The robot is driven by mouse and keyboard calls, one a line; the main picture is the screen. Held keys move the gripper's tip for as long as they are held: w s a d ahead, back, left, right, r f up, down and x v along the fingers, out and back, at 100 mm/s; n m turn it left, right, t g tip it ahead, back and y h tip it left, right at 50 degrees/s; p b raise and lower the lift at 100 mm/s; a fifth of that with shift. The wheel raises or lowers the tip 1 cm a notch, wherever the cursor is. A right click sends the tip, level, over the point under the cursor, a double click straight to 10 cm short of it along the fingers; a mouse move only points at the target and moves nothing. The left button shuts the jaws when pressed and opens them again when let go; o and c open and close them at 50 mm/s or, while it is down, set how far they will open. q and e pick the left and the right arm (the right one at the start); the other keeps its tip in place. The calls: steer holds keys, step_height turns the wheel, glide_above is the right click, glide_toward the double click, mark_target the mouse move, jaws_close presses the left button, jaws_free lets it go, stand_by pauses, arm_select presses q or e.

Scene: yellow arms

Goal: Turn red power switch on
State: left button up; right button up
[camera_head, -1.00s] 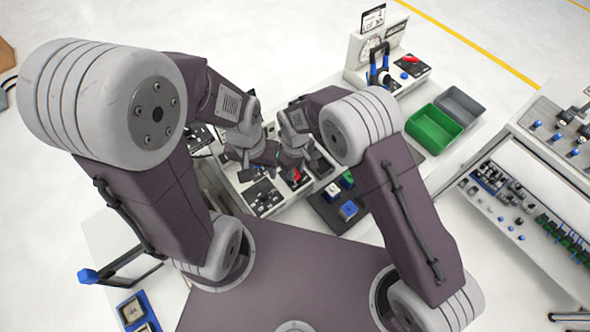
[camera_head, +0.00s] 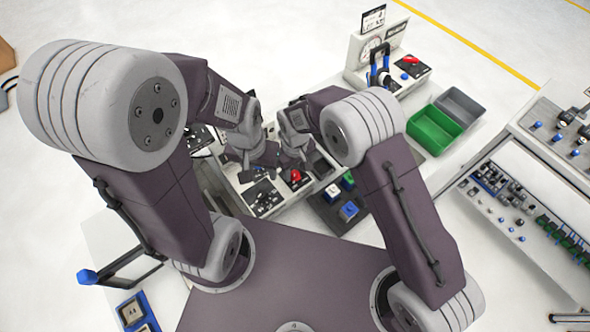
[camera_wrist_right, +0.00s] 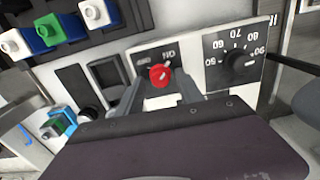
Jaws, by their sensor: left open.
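The red power switch (camera_head: 296,175) is a round red knob on a dark plate on the bench panel. In the right wrist view the red knob (camera_wrist_right: 160,76) sits in the middle, below an upside-down "ON" mark; its exact setting is hard to read. My right gripper (camera_wrist_right: 163,92) is open, with its two fingers apart on either side of the knob and nothing held. In the head view my right gripper (camera_head: 297,160) is just behind the switch, its tips partly hidden. My left gripper (camera_head: 262,158) is open and empty, left of the switch.
A dial plate (camera_wrist_right: 236,57) with numbers is right of the switch in the wrist view. Square buttons (camera_wrist_right: 48,30) stand at upper left. A gauge box (camera_head: 372,45) with another red control (camera_head: 410,59), and green (camera_head: 433,130) and grey bins (camera_head: 460,105) stand at the back right.

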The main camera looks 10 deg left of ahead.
mark_target(295, 173)
steer(key=shift+s+f, duration=0.1)
step_height(295, 173, up, 8)
steer(key=shift+r+b, duration=0.15)
steer(key=shift+b, duration=0.85)
steer(key=shift+r, duration=0.45)
